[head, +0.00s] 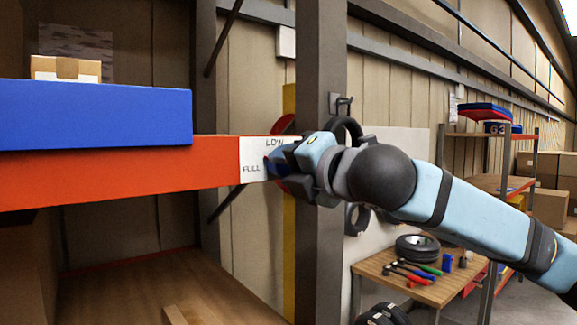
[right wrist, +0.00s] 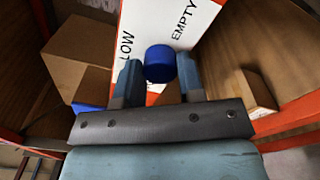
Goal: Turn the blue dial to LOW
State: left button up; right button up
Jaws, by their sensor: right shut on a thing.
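The blue dial (right wrist: 160,63) sits on a white label plate (head: 252,160), which is on the front of an orange shelf beam (head: 120,172). In the head view I read LOW at the top of the plate and FULL at its left. The right wrist view shows LOW at the left of the dial and EMPTY at the upper right. My right gripper (right wrist: 159,74) is shut on the dial, with one finger on each side. In the head view the gripper (head: 279,163) hides most of the dial. I cannot tell where the dial points.
A blue bin (head: 95,115) stands on the beam's shelf, left of the plate. A dark post (head: 320,70) rises close beside my right gripper. A wooden workbench (head: 385,289) with tools and a tyre (head: 417,245) stands at the lower right.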

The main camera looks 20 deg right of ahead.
jog(key=shift+f, duration=0.1)
jog(key=m, duration=0.3)
jog(key=m+b, duration=0.1)
jog(key=m, duration=0.6)
jog(key=shift+m+t, duration=0.3)
jog(key=shift+m, duration=0.5)
jog(key=o, duration=0.9)
jog(key=shift+o, duration=0.2)
